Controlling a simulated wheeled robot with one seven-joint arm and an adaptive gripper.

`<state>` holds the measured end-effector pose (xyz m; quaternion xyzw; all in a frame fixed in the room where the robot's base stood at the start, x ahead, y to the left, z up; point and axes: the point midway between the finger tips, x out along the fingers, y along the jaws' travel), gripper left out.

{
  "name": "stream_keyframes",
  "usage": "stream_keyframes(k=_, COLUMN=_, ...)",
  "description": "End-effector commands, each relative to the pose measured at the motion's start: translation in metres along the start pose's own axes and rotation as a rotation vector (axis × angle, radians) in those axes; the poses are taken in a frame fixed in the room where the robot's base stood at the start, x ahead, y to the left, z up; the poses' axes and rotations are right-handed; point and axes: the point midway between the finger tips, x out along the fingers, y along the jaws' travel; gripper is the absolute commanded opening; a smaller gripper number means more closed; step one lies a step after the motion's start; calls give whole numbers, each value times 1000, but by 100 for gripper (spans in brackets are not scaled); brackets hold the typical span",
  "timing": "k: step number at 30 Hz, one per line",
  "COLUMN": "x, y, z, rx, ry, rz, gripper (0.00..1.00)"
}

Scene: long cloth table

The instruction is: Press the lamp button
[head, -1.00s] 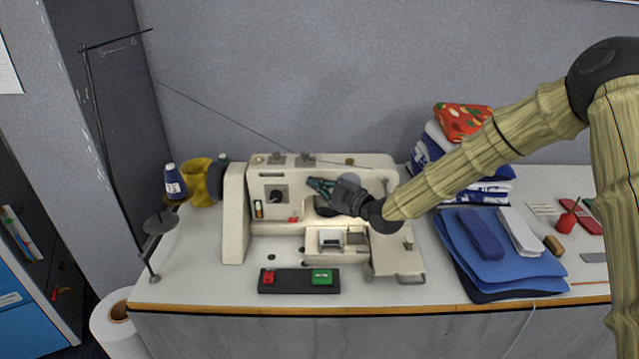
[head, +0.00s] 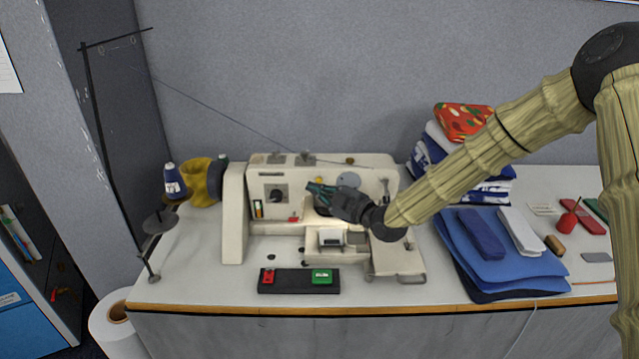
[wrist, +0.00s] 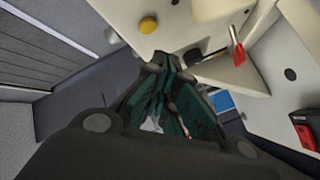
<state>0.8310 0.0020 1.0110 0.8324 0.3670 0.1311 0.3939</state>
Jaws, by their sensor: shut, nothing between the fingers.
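The cream sewing machine (head: 235,215) stands on the left part of the table. My gripper (head: 312,189) is in front of the upper front face of its arm, with its dark green fingers together and empty, pointing left. In the wrist view the closed fingertips (wrist: 172,62) are close to the cream body. A round yellow button-like part (wrist: 148,25) sits on that body just beyond the tips, with a visible gap in the picture. I cannot tell for sure whether it is the lamp button. My gripper hides part of the machine's face.
A black box with a red button (head: 268,276) and a green button (head: 322,276) lies in front of the machine. A red lever (wrist: 237,45) hangs close by. A thread stand (head: 105,160) rises at left. Folded blue cloths (head: 500,265) lie at right.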

Motion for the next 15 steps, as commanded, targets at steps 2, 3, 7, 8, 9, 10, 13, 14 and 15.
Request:
stream_keyframes(k=2, x=-4, y=-3, z=-3, rx=-1, ry=0, rz=0, gripper=0)
stream_keyframes(k=3, x=-6, y=-5, z=-5, rx=0, ry=0, rz=-1, gripper=0)
stream_keyframes(k=7, x=-13, y=-10, z=-9, rx=-1, ry=0, rz=0, gripper=0)
stream_keyframes(k=8, x=-15, y=-11, z=-11, rx=0, ry=0, rz=0, gripper=0)
stream_keyframes(k=9, x=-17, y=-13, z=-12, rx=0, ry=0, rz=-1, gripper=0)
stream_keyframes(k=10, x=-18, y=-14, z=-13, rx=-1, ry=0, rz=-1, gripper=0)
stream_keyframes(k=13, x=-24, y=-18, z=-17, rx=0, ry=0, rz=-1, gripper=0)
stream_keyframes(k=14, x=-25, y=-18, z=-18, rx=0, ry=-1, rz=0, gripper=0)
stream_keyframes(k=15, x=-26, y=-19, z=-18, rx=0, ry=-1, rz=0, gripper=0)
